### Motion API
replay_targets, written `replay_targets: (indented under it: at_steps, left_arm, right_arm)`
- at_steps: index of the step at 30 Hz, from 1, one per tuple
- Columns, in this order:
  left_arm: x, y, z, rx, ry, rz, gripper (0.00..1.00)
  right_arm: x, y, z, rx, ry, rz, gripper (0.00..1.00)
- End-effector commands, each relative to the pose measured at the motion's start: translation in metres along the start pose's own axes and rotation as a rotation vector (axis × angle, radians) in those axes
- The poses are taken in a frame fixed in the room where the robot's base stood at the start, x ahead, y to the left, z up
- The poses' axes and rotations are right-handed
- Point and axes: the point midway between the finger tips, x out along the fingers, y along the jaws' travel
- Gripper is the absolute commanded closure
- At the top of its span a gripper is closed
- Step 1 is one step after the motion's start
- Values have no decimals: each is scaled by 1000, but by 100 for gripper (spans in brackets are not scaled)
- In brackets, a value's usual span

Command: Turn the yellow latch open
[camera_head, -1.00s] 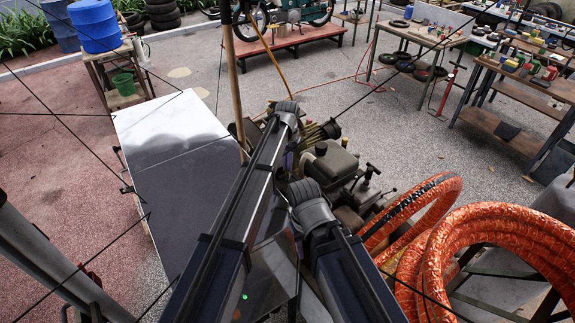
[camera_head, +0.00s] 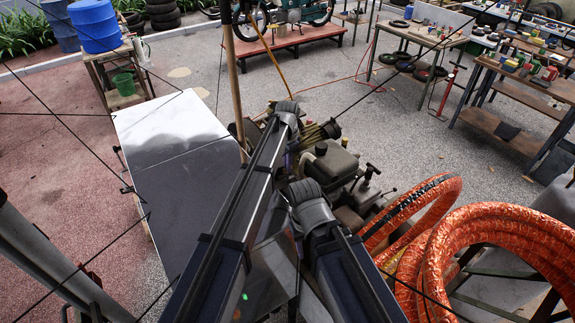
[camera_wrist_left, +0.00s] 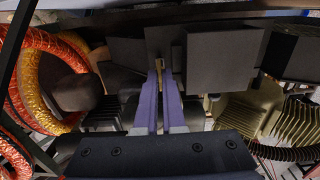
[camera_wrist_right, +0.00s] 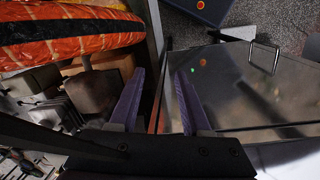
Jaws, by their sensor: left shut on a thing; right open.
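In the left wrist view, the two purple fingers of my left gripper (camera_wrist_left: 160,78) are close together at a dark upright plate. A small yellowish piece (camera_wrist_left: 158,63) shows at their tips, and the gripper is shut on it. It looks like the yellow latch, mostly hidden by the fingers, so I cannot tell its angle. In the head view my own arm links cover that spot. My right gripper (camera_wrist_right: 159,85) is open and empty, with its purple fingers apart, near a grey metal panel (camera_wrist_right: 275,95).
Dark boxes (camera_wrist_left: 222,58) stand close beside the left fingers. The engine (camera_head: 335,168) lies just past my arms. An orange hose coil (camera_head: 500,240) is at the right, also near my right gripper. A flat grey panel (camera_head: 175,140) is at the left. Open floor lies beyond.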

Motion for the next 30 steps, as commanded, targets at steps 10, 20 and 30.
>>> replay_targets:
  at_steps: [10,20,30]
  left_arm:
    - [1,4,2,21,-5,7,100]
    - [1,3,2,19,-4,6,78]
    - [0,1,1,17,-2,3,64]
  right_arm:
    - [1,0,0,0,0,0,52]
    - [1,0,0,0,0,0,52]
    - [0,0,0,0,0,0,52]
